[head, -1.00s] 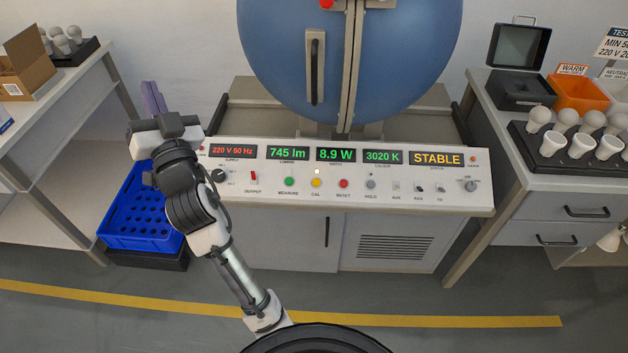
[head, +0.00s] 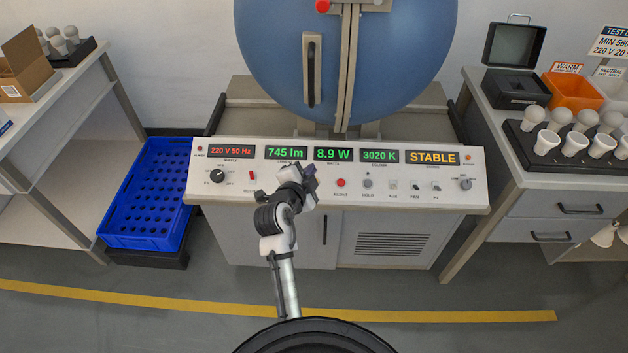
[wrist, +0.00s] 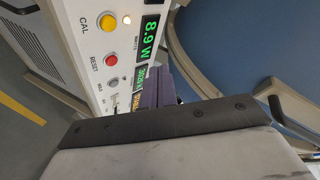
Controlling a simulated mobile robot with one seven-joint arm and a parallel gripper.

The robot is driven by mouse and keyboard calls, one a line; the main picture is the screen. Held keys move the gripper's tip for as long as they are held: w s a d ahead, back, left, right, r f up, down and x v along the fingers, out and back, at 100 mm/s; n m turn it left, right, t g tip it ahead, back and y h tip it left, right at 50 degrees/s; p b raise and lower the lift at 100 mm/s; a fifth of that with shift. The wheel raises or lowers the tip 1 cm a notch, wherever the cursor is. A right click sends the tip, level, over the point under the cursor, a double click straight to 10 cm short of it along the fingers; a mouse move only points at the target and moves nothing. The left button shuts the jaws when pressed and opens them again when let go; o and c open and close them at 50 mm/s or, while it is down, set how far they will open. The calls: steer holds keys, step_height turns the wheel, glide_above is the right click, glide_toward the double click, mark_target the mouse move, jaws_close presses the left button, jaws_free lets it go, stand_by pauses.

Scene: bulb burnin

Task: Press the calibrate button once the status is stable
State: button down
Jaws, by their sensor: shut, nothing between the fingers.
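The status display (head: 432,158) on the sloped control panel reads STABLE in yellow letters. The yellow calibrate button (wrist: 107,22), labelled CAL, shows at the top of the wrist view, with a small lit white lamp (wrist: 127,19) beside it. In the head view my arm hides the calibrate button and the green measure button. My gripper (head: 309,173) is over the panel, just left of the red reset button (head: 341,183). Its purple fingers (wrist: 158,92) are shut and empty. I cannot tell how far they are from the panel; the button looks uncovered in the wrist view.
Other readouts show 220 V 50 Hz, 745 lm, 8.9 W and 3020 K. A selector knob (head: 217,176) and red output switch (head: 252,176) lie left, toggles right. The blue sphere (head: 395,60) stands behind. A blue crate (head: 118,240) is left; a bulb tray (head: 560,163) right.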

steer(key=shift+s+d+f, duration=0.1)
steer(key=shift+d+f, duration=0.1)
steer(key=w+f+b, duration=0.1)
steer(key=f, duration=0.1)
steer(key=w+f+b, duration=0.1)
steer(key=f+b, duration=0.1)
steer(key=w+f+b, duration=0.1)
steer(key=f, duration=0.1)
steer(key=shift+f+b, duration=0.2)
steer(key=shift+b, duration=0.2)
steer(key=shift+w+f+b, duration=0.55)
steer(key=shift+f+b, duration=0.15)
steer(key=shift+f, duration=0.15)
stand_by(1.4)
steer(key=shift+w+f+b, duration=0.15)
steer(key=shift+f+b, duration=0.1)
steer(key=shift+b, duration=0.25)
